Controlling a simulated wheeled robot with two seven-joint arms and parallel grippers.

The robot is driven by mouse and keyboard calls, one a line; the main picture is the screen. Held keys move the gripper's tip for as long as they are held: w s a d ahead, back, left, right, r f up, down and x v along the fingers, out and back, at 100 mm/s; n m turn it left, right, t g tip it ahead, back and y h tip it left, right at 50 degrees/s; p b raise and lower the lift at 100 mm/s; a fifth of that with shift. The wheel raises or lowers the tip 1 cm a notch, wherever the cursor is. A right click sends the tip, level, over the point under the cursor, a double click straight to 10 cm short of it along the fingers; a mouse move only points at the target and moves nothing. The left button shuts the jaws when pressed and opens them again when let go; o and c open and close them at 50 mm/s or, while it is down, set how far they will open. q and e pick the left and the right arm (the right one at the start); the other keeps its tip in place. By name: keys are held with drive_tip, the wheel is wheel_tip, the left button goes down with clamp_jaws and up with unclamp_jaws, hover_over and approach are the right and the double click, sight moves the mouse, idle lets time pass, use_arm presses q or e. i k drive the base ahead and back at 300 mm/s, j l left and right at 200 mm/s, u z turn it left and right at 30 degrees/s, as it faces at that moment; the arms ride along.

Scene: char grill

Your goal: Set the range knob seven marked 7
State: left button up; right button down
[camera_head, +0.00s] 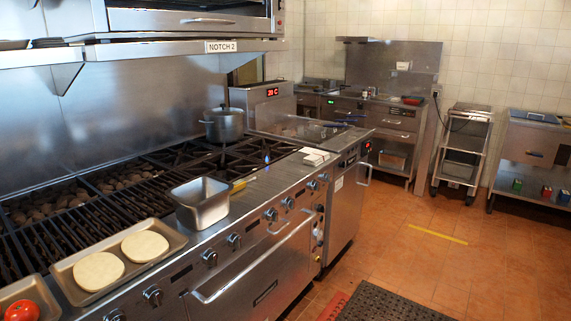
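The steel range (262,260) runs along the left side, with a row of several round knobs on its front panel. A knob (153,296) sits near the front left, and others follow it: one knob (210,257), one knob (234,240), one knob (271,214) and one knob (288,203). Smaller knobs (313,185) show at the far end. I cannot read any number on the knobs or tell which is seven. A sign (221,47) on the shelf above reads "NOTCH 2". Neither of my grippers is in view.
A tray (178,236) with two pale rounds, a steel pan (202,213) and a pot (224,124) stand on the range. An oven handle (254,263) juts out below the knobs. A dark mat (390,302) lies on the floor.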

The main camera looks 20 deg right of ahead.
sight(272, 215)
drive_tip(key=i+l+z, duration=0.1)
drive_tip(key=i+l, duration=0.15)
drive_tip(key=i, duration=0.15)
drive_tip(key=i+l+z, duration=0.1)
drive_tip(key=i, duration=0.3)
drive_tip(key=i+l+z, duration=0.15)
drive_tip(key=i+l, duration=0.15)
